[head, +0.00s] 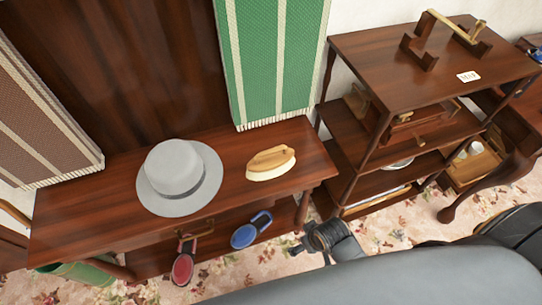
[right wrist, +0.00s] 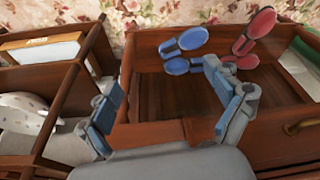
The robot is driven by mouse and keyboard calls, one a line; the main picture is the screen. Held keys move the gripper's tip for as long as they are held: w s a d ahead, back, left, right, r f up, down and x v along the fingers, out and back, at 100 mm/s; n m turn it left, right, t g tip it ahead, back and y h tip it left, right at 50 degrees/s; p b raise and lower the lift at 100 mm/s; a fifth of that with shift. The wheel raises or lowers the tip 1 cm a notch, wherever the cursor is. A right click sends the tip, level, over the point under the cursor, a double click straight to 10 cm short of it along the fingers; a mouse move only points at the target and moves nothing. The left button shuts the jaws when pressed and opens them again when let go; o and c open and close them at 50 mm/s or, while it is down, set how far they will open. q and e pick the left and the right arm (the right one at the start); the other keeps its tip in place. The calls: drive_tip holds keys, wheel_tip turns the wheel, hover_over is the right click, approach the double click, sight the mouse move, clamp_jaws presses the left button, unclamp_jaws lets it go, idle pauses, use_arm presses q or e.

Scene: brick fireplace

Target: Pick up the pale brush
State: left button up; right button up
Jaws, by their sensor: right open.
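The pale brush (head: 271,164) has a light wooden back over cream bristles. It lies on the right part of the wooden bench top (head: 105,215), to the right of a grey hat (head: 180,178). My right gripper (head: 310,247) is in front of the bench's right end, below and right of the brush in the picture, apart from it. In the right wrist view its two fingers (right wrist: 165,105) are spread, with nothing held between them. The brush does not show in that view. My left gripper is not in view.
A red oval item (head: 183,268) and a blue one (head: 250,230) are at the bench's lower front. A tiered wooden shelf (head: 395,60) stands right of the bench. A green striped cloth (head: 272,60) hangs behind. Floral carpet (head: 390,235) shows in front.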

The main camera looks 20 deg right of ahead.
drive_tip(key=w+a+r+n+t+y+p, duration=0.1)
drive_tip(key=w+a+r+n, duration=0.1)
drive_tip(key=r, duration=0.7)
drive_tip(key=w+a+r+n+y+p, duration=0.1)
drive_tip(key=w+a+r+n, duration=0.1)
drive_tip(key=r, duration=0.7)
drive_tip(key=n+g+y+p, duration=0.2)
drive_tip(key=n, duration=1)
approach(268, 161)
drive_tip(key=x, duration=0.4)
drive_tip(key=shift+w+a+f, duration=0.2)
drive_tip(key=shift+a+f, duration=0.25)
drive_tip(key=shift+f, duration=0.3)
drive_tip(key=p+x, duration=0.1)
drive_tip(key=x, duration=0.3)
drive_tip(key=shift+f, duration=0.3)
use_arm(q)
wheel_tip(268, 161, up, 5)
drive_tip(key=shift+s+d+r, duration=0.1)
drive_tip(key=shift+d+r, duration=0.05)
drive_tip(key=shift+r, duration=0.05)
